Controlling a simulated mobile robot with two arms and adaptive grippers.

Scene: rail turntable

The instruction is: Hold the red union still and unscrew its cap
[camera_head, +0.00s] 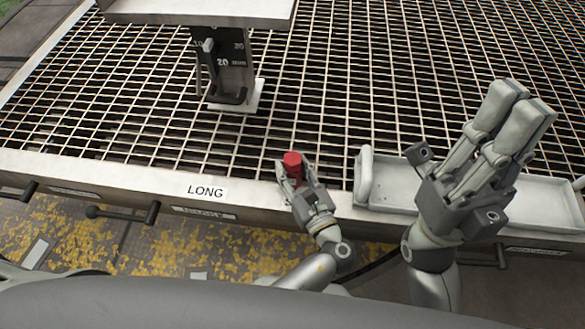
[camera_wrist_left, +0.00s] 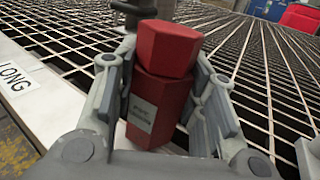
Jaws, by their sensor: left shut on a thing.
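The red union (camera_head: 292,162) stands at the front edge of the grating, left of the tray. In the left wrist view its hexagonal body (camera_wrist_left: 155,105) carries a grey label, too blurred to read. Its red cap (camera_wrist_left: 168,47) sits on top of the body, and its flats look turned relative to the body's. My left gripper (camera_head: 294,178) is shut on the body from the front, one finger on each side, with the cap above the fingers. My right gripper (camera_head: 523,108) is raised at the right, apart from the union, its fingers together and empty.
A pale tray (camera_head: 385,190) lies at the front right, below my right gripper. A sign "LONG" (camera_head: 205,191) is on the front rim. A gauge post marked in mm (camera_head: 228,75) stands at the back left. Handles (camera_head: 95,211) stick out along the front. The grating behind the union is clear.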

